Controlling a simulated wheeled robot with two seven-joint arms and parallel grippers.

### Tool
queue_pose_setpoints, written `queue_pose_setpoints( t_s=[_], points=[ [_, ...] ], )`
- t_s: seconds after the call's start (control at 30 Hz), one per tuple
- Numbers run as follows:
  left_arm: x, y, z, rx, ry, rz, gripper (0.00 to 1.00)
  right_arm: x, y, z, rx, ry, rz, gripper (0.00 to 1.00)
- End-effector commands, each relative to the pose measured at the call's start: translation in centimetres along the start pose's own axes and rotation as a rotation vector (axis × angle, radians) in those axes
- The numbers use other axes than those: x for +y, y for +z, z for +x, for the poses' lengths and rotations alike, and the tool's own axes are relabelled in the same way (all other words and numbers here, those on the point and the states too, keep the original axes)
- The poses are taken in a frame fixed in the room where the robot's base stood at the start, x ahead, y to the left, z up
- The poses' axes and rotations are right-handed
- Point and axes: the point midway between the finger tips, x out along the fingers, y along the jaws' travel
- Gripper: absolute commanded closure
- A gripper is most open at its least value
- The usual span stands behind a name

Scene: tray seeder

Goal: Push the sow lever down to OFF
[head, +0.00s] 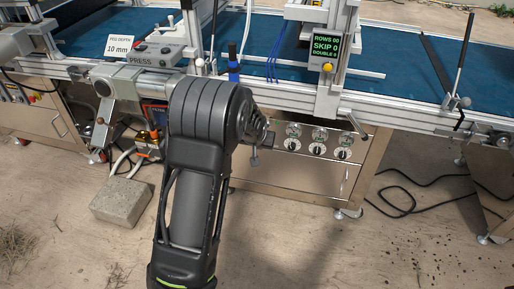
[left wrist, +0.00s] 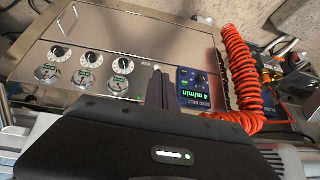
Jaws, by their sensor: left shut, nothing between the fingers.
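No lever with a readable sow or OFF label shows in either view. A short rod-like handle (head: 357,127) sticks out at the rail's front, right of the dials; I cannot tell if it is the sow lever. My left arm blocks part of the front panel in the head view, and its fingers are hidden there. In the left wrist view my left gripper (left wrist: 158,88) is shut and empty, its dark fingers in front of the steel panel (left wrist: 150,38), between the dials (left wrist: 90,58) and the blue seed belt box (left wrist: 197,84). My right gripper is not in view.
The blue belt (head: 390,60) runs behind the front rail. A coiled red cable (left wrist: 243,75) hangs beside the blue box. A concrete block (head: 121,201) and black cables (head: 405,190) lie on the ground.

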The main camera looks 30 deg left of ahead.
Motion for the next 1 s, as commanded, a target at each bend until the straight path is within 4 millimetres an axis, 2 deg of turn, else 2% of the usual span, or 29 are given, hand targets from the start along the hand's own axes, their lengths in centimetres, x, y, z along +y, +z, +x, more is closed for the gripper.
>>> queue_pose_setpoints(
  t_s=[0.1, 0.27, 0.87, 0.97, 1.0],
  points=[
    [0.1, 0.9, -1.8, 0.0, 0.002, 0.0, 1.0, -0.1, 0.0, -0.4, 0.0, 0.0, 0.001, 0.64],
    [0.1, 1.6, -2.6, 0.001, 0.001, -0.002, 1.0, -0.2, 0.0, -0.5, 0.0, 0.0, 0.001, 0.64],
    [0.0, 1.7, -2.7, 0.002, 0.0, 0.002, 1.0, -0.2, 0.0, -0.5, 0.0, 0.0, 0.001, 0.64],
    [0.2, 1.3, -2.6, 0.03, 0.007, 0.016, 1.0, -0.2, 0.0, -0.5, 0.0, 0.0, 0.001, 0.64],
    [0.9, 1.7, -2.5, 0.039, 0.021, 0.026, 1.0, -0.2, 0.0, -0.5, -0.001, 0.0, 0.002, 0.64]
  ],
)
